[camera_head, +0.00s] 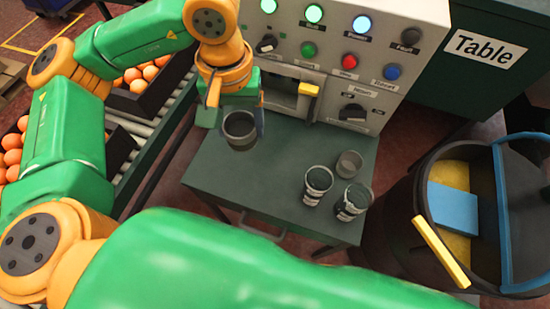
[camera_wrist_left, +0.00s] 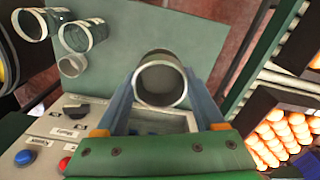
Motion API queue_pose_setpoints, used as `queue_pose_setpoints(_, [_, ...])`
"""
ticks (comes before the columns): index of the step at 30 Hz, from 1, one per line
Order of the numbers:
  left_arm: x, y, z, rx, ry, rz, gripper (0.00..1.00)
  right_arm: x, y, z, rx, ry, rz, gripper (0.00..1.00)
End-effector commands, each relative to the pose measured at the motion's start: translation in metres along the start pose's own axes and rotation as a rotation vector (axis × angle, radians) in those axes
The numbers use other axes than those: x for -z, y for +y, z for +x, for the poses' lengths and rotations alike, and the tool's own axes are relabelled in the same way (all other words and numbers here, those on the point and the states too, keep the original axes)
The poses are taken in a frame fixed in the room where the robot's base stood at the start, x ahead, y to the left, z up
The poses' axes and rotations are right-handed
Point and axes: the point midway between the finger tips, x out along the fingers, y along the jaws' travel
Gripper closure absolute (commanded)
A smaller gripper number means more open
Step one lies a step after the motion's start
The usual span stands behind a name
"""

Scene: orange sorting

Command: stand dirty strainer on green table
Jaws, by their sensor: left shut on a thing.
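My left gripper (camera_head: 236,116) is shut on a grey cylindrical strainer (camera_head: 240,131), held over the back left part of the green table (camera_head: 228,178). In the left wrist view the strainer (camera_wrist_left: 161,82) sits between the two blue-grey fingers, with its round rim facing the camera. Whether its base touches the table cannot be told. Two strainers with marked sides, one (camera_head: 318,186) and another (camera_head: 352,203), stand on the table's right part. A smaller plain grey cup-like one (camera_head: 349,164) stands behind them. My right gripper is not in view.
A control machine (camera_head: 383,62) with lit buttons and knobs stands at the table's back. A round bin (camera_head: 398,222) with a yellow and blue inside is at the right. Crates of oranges (camera_head: 142,98) stand on a conveyor at the left. The table's front middle is clear.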

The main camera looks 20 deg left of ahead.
Motion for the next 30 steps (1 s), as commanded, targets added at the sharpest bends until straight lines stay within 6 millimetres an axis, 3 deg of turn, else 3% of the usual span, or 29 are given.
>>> queue_pose_setpoints(11, [0.011,0.016,0.029,-0.003,0.01,-0.685,0.89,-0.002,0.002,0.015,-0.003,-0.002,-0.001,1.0])
queue_pose_setpoints(14, [0.013,0.022,0.041,-0.004,0.011,-0.959,0.89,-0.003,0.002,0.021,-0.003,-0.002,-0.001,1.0])
queue_pose_setpoints(24, [0.02,0.045,0.087,0.003,-0.001,-2.102,0.89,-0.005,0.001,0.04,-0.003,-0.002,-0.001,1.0])
queue_pose_setpoints(30, [0.02,0.051,0.103,0.014,-0.004,-2.42,0.89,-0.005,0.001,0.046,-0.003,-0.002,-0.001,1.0])
